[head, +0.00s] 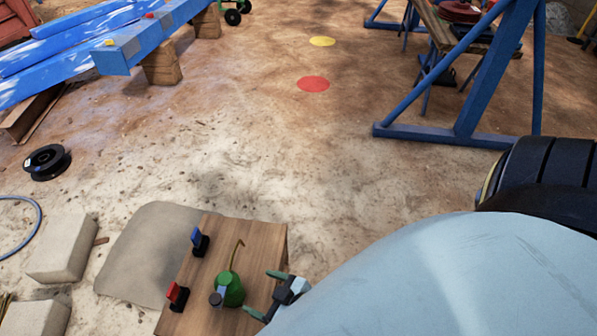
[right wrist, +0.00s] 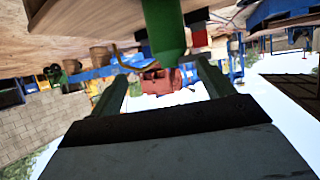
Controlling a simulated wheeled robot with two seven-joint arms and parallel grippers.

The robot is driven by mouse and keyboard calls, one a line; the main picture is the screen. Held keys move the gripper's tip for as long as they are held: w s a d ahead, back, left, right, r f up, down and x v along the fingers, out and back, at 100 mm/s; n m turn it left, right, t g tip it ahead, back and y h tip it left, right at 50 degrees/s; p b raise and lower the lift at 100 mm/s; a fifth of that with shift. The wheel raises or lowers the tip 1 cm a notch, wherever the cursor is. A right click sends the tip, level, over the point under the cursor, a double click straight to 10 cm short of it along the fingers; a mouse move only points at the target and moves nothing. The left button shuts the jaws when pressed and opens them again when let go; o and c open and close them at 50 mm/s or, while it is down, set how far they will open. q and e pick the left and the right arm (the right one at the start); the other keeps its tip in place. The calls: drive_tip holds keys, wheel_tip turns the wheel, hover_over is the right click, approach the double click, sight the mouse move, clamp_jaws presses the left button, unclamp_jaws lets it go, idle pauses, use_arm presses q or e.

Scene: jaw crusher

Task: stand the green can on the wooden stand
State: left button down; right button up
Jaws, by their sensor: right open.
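The green can (head: 229,290), with a thin curved brass-coloured spout, is over a wooden top (head: 255,240) at the bottom of the head view. This top is the only thing near me that looks like the wooden stand. The can looks upright; I cannot tell for sure whether its base rests on the wood. My right gripper (head: 265,294) is open just right of the can, fingers pointing towards it. In the right wrist view, which is upside down, the can (right wrist: 165,30) shows ahead between the open fingers (right wrist: 160,80), not clamped. My left gripper is not in view.
A blue clip-like item (head: 198,242) and a red one (head: 177,296) stand on the wooden top, left of the can. Pale blocks (head: 62,248) and a black spool (head: 46,162) lie to the left. A big black tyre (head: 545,180) is at right. The middle ground is clear.

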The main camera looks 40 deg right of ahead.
drive_tip(key=s+d+r+g+h, duration=0.1)
drive_tip(key=s+d+r+g, duration=0.2)
drive_tip(key=r, duration=0.3)
drive_tip(key=s+d+r+m+g+h, duration=0.1)
drive_tip(key=s+d+r+g+h, duration=0.1)
drive_tip(key=s+r+g, duration=0.3)
wheel_tip(320, 180, up, 3)
drive_tip(key=shift+s+d+f+m+g+h, duration=0.2)
drive_tip(key=shift+s+d+m+g+h, duration=0.15)
drive_tip(key=shift+s, duration=0.25)
